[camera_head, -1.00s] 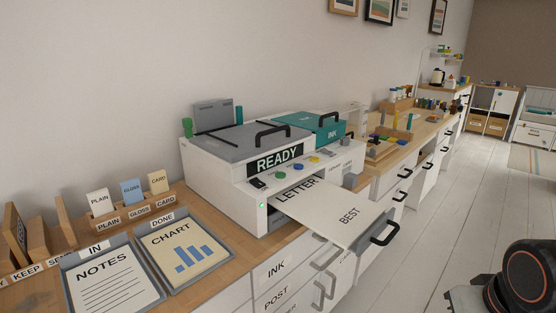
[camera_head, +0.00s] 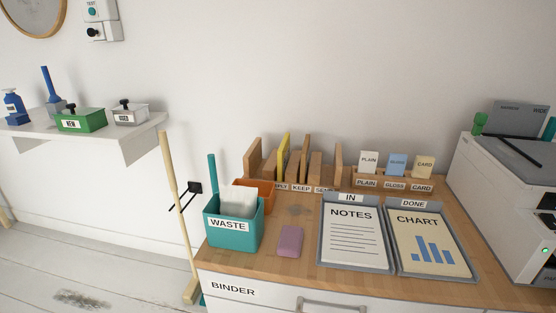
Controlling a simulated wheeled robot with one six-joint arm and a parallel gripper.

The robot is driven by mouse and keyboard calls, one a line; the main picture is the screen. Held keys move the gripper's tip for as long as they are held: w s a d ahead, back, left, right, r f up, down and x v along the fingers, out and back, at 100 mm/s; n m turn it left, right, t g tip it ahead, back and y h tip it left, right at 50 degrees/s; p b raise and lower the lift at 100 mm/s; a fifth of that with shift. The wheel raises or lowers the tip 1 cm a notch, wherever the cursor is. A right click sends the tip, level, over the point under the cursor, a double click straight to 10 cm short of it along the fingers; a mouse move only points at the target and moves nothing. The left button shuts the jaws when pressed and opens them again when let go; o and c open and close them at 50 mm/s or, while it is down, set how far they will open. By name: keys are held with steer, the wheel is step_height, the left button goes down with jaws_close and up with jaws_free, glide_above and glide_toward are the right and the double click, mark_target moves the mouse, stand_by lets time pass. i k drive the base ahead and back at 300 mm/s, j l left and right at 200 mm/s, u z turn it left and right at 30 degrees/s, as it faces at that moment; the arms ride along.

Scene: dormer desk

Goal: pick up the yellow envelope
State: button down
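A thin yellow upright item (camera_head: 283,158), seen nearly edge-on, stands in the wooden sorter (camera_head: 318,172) on the desk, towards its left side. It looks like the yellow envelope, but its face is mostly turned away. The labels below the slots are partly hidden; KEEP can be read. The item's lower part is hidden by the sorter and an orange container. My gripper is not in view.
The teal WASTE bin (camera_head: 232,239) with white paper and an orange container (camera_head: 263,192) stand in front left of the sorter. A mauve block (camera_head: 289,241), the IN tray (camera_head: 385,268) and the DONE tray (camera_head: 471,274) lie on the desk. The printer (camera_head: 500,190) is at right.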

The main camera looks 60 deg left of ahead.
mark_target(283, 151)
steer(key=u, duration=2.05)
